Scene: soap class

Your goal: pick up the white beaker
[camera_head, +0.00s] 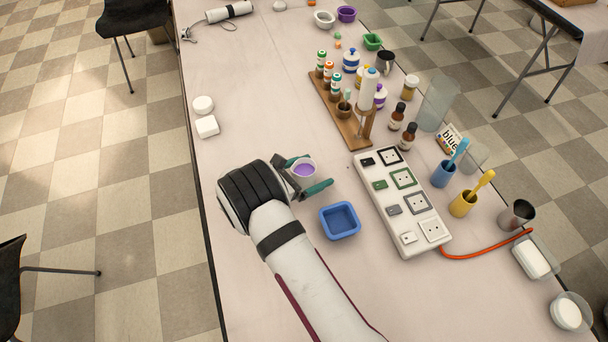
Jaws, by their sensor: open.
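A small white beaker (305,160) with purple contents stands on the table (240,120) near the middle of the view. My gripper (312,174) is open, with one dark green finger on the far side of the beaker and one on the near side. The beaker appears to be between the two fingers. I cannot tell whether either finger touches it. Part of the beaker's lower side is hidden.
A blue tray (340,221) lies just below my gripper. A white socket panel (402,202) with an orange cable (490,248) is to the right. A wooden rack (341,110) with bottles stands behind. White soaps (207,126) lie at the left edge.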

